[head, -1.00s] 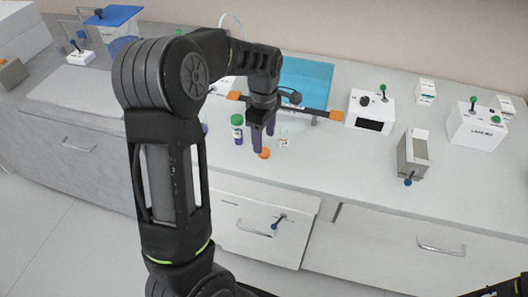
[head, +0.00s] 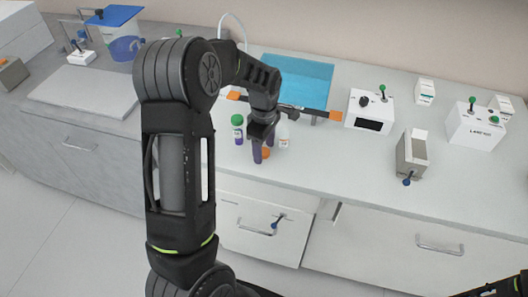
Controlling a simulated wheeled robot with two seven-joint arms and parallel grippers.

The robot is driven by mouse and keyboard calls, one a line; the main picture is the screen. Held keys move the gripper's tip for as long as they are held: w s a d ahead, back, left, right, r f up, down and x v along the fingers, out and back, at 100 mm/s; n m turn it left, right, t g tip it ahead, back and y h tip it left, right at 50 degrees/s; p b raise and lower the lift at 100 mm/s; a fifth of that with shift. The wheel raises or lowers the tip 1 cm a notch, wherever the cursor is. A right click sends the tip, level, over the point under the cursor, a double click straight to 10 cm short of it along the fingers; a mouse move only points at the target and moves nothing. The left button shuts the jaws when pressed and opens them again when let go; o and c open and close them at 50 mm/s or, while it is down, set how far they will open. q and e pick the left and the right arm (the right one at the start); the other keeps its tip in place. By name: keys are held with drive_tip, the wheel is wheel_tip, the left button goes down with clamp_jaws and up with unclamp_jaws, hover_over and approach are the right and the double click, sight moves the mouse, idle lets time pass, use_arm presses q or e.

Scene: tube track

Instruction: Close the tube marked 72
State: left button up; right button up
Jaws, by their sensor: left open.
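A small orange cap (head: 265,154) lies on the white counter near its front edge. My left gripper (head: 263,156) is open and points down over the cap, its dark fingers on either side of it. I cannot tell if they touch it. A clear, whitish tube (head: 284,138) with a small label stands just right of the gripper, with no coloured cap visible on it. A green-capped tube (head: 237,129) stands to the left. The markings are too small to read, so I cannot tell which one is 72. My right gripper is out of view.
Behind the gripper are an orange-ended bar (head: 334,115) and a blue tray (head: 303,80). A white box with a knob (head: 369,112) and a grey metal holder (head: 412,153) stand to the right. The counter between the tubes and the holder is clear.

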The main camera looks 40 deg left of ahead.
sight(264, 151)
use_arm(q)
drive_tip(key=shift+c, duration=0.4)
clamp_jaws()
wheel_tip(264, 151, up, 10)
drive_tip(key=shift+b, duration=0.45)
idle(0.3)
idle(0.5)
